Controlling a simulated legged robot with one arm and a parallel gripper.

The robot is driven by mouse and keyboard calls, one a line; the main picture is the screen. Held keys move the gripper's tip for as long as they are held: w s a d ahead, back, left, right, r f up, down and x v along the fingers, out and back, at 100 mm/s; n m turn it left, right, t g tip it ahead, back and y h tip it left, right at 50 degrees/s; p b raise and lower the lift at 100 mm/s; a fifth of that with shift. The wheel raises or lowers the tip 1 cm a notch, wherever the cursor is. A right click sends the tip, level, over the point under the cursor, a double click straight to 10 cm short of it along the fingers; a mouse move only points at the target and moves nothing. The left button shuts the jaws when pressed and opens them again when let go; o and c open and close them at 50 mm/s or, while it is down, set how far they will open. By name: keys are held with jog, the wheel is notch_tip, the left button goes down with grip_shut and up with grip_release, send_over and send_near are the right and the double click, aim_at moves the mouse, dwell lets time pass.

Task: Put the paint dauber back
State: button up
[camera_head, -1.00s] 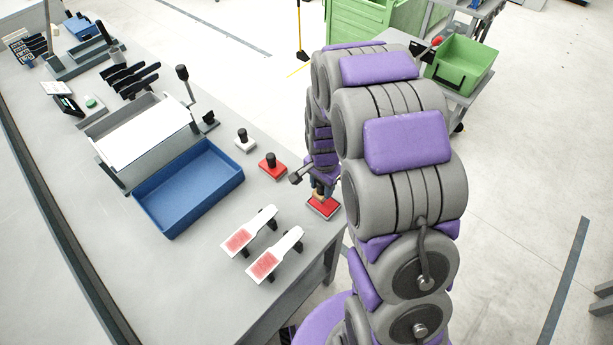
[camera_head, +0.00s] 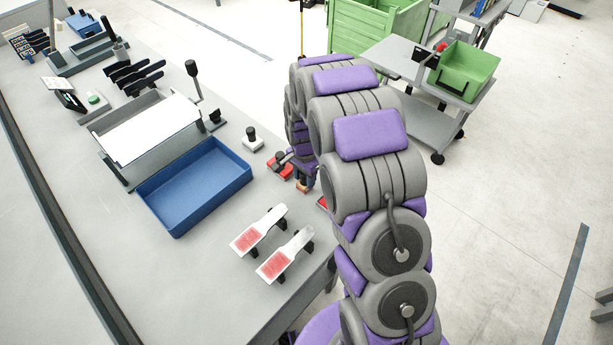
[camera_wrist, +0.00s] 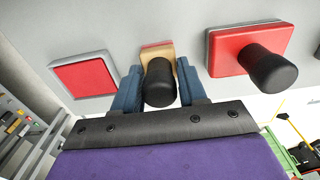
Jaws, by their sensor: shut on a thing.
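My gripper (camera_wrist: 158,88) is shut on the paint dauber (camera_wrist: 160,84), which has a black knob and a tan block with a red edge. In the head view the tan block of the dauber (camera_head: 302,187) shows below my fingers. It is between a grey-rimmed red pad (camera_wrist: 85,76) and a red block with a black knob (camera_wrist: 245,50). The pad (camera_head: 322,203) is partly hidden by my arm in the head view. The red block (camera_head: 280,166) stands on the table beyond the dauber. I cannot tell how high the dauber is above the table.
A white block with a black knob (camera_head: 252,141) stands farther back. Two white brushes with red faces (camera_head: 272,243) rest on stands near the table's edge. A blue tray (camera_head: 195,188) lies to the left. A trolley with a green bin (camera_head: 462,72) stands right.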

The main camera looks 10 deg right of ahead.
jog(key=shift+a, duration=0.1)
jog(key=o, duration=1.1)
jog(key=d, duration=0.3)
jog(key=shift+o, duration=0.2)
jog(key=shift+a, duration=1.05)
jog(key=shift+a+r, duration=0.2)
jog(key=shift+r, duration=0.3)
notch_tip(320, 180, up, 11)
jog(key=p, duration=0.2)
jog(key=shift+r+p, duration=0.1)
jog(key=shift+p, duration=0.25)
jog(key=s+r+n, duration=0.3)
jog(key=s+r, duration=0.2)
jog(key=s, duration=0.4)
jog(key=s+r+n, duration=0.2)
jog(key=s+r, duration=0.4)
jog(key=s, duration=0.3)
jog(key=s+r+n+g, duration=0.1)
jog(key=s+n, duration=0.5)
jog(key=s, duration=1.3)
jog(key=shift+d+r+g, duration=0.3)
jog(key=shift+r+g, duration=0.1)
jog(key=shift+r, duration=0.05)
